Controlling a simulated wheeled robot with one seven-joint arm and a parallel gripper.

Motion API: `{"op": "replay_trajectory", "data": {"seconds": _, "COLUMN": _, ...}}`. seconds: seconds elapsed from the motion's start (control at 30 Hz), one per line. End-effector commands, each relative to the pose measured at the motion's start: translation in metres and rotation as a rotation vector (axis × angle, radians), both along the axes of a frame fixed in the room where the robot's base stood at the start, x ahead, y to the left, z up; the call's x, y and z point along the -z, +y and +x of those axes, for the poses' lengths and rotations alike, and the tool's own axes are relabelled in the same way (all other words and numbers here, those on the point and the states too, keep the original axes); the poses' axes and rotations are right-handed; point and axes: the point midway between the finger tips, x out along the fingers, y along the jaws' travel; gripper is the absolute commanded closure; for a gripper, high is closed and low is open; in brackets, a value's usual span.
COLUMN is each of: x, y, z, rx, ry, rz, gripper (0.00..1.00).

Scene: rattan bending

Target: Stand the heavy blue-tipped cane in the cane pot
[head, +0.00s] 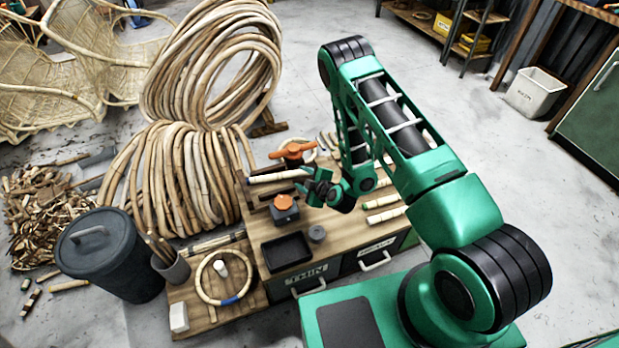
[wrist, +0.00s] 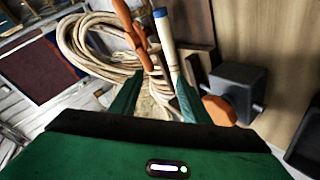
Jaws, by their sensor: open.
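A pale cane (head: 278,176) lies near the back left of the wooden bench (head: 258,232). In the wrist view a pale cane with a blue tip (wrist: 166,36) runs down toward the space between my fingers, closer to the right finger. My gripper (head: 312,189) is open, low over the bench at the cane's right end; it also shows in the wrist view (wrist: 158,82). I cannot tell whether a finger touches the cane. A grey pot (head: 172,270) with several thin sticks stands left of the bench, beside a dark lidded bin.
An orange-handled clamp (head: 292,152) is behind the cane. A black box with an orange knob (head: 285,207) stands close in front of my gripper. A black tray (head: 285,252) is at the bench front. Other canes (head: 386,214) lie at right. A dark bin (head: 108,255) stands left.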

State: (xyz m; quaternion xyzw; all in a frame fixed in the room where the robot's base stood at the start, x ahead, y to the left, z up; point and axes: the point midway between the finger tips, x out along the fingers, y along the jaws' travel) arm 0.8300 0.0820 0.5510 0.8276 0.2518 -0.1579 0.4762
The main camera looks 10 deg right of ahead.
Motion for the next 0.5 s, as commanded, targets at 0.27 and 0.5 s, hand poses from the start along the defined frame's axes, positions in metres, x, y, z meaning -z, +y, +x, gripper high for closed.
{"op": "replay_trajectory", "data": {"seconds": 0.27, "x": -0.004, "y": 0.01, "z": -0.004, "rx": -0.015, "ry": 0.0, "rz": 0.001, "gripper": 0.58}}
{"op": "replay_trajectory", "data": {"seconds": 0.5, "x": -0.02, "y": 0.012, "z": 0.003, "rx": -0.025, "ry": 0.015, "rz": 0.022, "gripper": 0.58}}
